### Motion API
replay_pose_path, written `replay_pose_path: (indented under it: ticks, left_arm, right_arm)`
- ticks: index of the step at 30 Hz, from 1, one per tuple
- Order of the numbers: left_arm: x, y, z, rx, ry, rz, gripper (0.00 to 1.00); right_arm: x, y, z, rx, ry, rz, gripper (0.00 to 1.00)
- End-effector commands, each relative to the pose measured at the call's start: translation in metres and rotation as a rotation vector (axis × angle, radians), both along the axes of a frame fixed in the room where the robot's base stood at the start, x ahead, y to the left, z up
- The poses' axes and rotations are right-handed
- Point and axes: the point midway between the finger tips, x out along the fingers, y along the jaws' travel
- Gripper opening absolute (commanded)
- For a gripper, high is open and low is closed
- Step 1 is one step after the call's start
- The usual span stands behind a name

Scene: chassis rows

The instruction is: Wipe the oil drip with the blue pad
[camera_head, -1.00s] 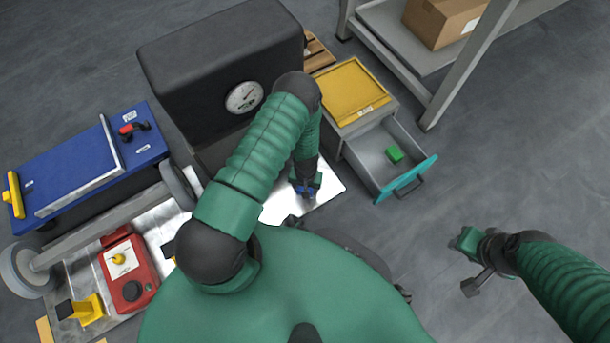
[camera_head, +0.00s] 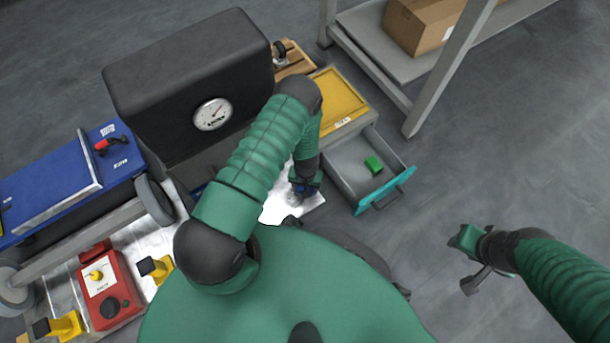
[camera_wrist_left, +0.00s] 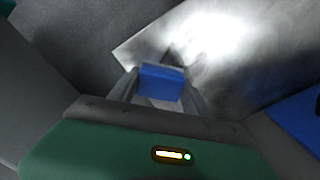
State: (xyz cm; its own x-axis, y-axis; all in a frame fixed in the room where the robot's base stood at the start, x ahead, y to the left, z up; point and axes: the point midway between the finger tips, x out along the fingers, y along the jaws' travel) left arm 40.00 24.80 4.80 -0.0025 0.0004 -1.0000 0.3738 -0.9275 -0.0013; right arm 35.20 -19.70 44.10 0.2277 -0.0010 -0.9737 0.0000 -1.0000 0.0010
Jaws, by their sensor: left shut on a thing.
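My left gripper (camera_head: 304,185) is shut on the blue pad (camera_wrist_left: 160,82), low over the bright metal sheet (camera_head: 281,207) in front of the dark machine. In the left wrist view the pad sits between the two fingers, over or on the sheet (camera_wrist_left: 135,48); contact is unclear. Grey, smeary shading shows on the sheet beyond the pad, but I cannot tell oil from reflection. No distinct drip is visible; my arm and gripper hide part of the sheet. My right gripper (camera_head: 470,262) is open and empty above bare floor.
The black machine (camera_head: 190,80) with a gauge stands behind the sheet. An open drawer (camera_head: 348,170) with a green block (camera_head: 373,164) juts out at right. A red box (camera_head: 108,290) and blue cart (camera_head: 60,185) are at left.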

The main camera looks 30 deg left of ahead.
Motion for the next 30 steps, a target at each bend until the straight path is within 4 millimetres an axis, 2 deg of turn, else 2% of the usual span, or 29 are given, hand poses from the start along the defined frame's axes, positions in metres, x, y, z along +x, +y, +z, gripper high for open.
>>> replay_pose_path:
  ticks: [3,5,21,30]
  left_arm:
    - [0.001,0.0,0.008,0.0,-0.001,0.0,0.23]
    - [0.002,0.001,0.022,0.0,-0.003,0.001,0.23]
    - [0.006,0.004,0.069,0.0,-0.002,-0.003,0.23]
    - [0.006,0.005,0.078,0.0,-0.001,-0.002,0.23]
  right_arm:
    - [0.0,0.0,0.011,0.0,0.0,0.0,0.36]
    - [0.0,0.0,0.016,0.0,0.0,0.0,0.36]
    - [0.0,0.0,0.058,0.0,0.0,0.0,0.36]
    - [0.0,0.0,0.065,0.0,0.0,0.0,0.36]
